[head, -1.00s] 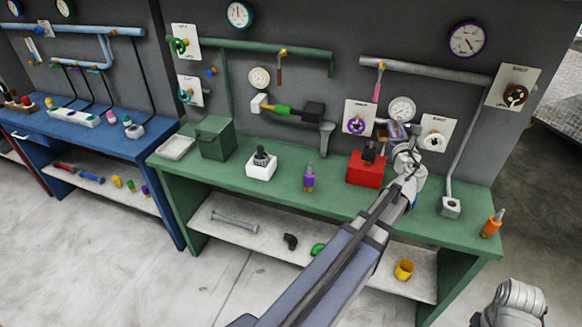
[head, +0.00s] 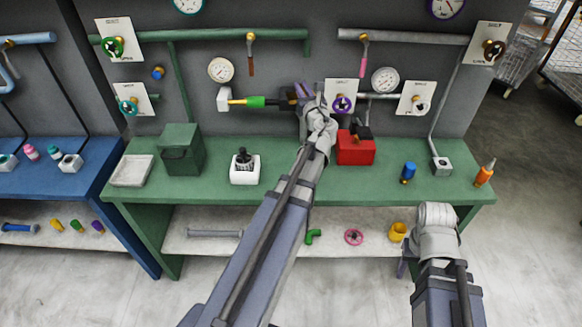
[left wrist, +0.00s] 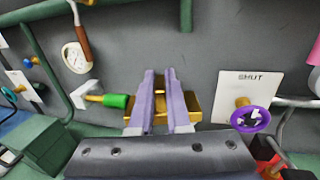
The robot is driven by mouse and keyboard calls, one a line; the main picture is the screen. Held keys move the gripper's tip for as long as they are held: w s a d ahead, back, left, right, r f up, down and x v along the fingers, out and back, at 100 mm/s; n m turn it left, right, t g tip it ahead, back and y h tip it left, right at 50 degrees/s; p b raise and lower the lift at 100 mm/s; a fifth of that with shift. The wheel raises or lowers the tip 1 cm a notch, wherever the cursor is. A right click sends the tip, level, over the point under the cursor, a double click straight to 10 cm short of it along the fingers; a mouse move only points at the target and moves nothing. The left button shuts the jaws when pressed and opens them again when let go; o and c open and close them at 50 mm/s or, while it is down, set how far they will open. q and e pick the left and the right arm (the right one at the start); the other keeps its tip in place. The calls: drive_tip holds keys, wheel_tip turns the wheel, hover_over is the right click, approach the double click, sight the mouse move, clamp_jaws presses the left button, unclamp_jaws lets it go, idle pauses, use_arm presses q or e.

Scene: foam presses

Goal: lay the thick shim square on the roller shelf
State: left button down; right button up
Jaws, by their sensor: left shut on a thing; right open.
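My left gripper (head: 304,90) is raised in front of the grey wall panel above the green bench. Its purple fingers (left wrist: 163,100) are shut on a brass-coloured block (left wrist: 190,108), seen in the left wrist view. The block shows on both sides of the fingers and in the gap between them; I take it for the thick shim. My right gripper (head: 403,263) is low at the front right of the bench, open, its fingers mostly hidden by its wrist. I cannot make out a roller shelf for certain; the bench's lower shelf (head: 275,219) is pale and partly hidden by my left arm.
The bench top (head: 215,188) carries a green box (head: 180,150), a white block with a black knob (head: 245,168), a red box (head: 355,150) and an orange bottle (head: 485,173). A green-sleeved wall fitting (head: 253,102) and a purple handwheel (head: 342,103) flank the left gripper.

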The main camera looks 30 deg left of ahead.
use_arm(q)
drive_tip(key=w+d+f+m+t+h+b, duration=0.1)
drive_tip(key=w+d+f+h+b, duration=0.1)
drive_tip(key=f+b, duration=0.7)
drive_tip(key=w+d+f+m+t+h+b, duration=0.1)
drive_tip(key=d+f+b, duration=0.4)
drive_tip(key=f+b, duration=0.5)
drive_tip(key=shift+w+d+f+m+t+h, duration=0.2)
drive_tip(key=shift+w+f+m+t+h, duration=0.25)
drive_tip(key=shift+w+f, duration=0.35)
drive_tip(key=shift+y, duration=0.25)
wheel_tip(320, 180, down, 10)
drive_tip(key=b, duration=1)
drive_tip(key=shift+r, duration=0.1)
drive_tip(key=shift+f, duration=0.2)
drive_tip(key=c, duration=0.9)
unclamp_jaws()
drive_tip(key=shift+r, duration=0.1)
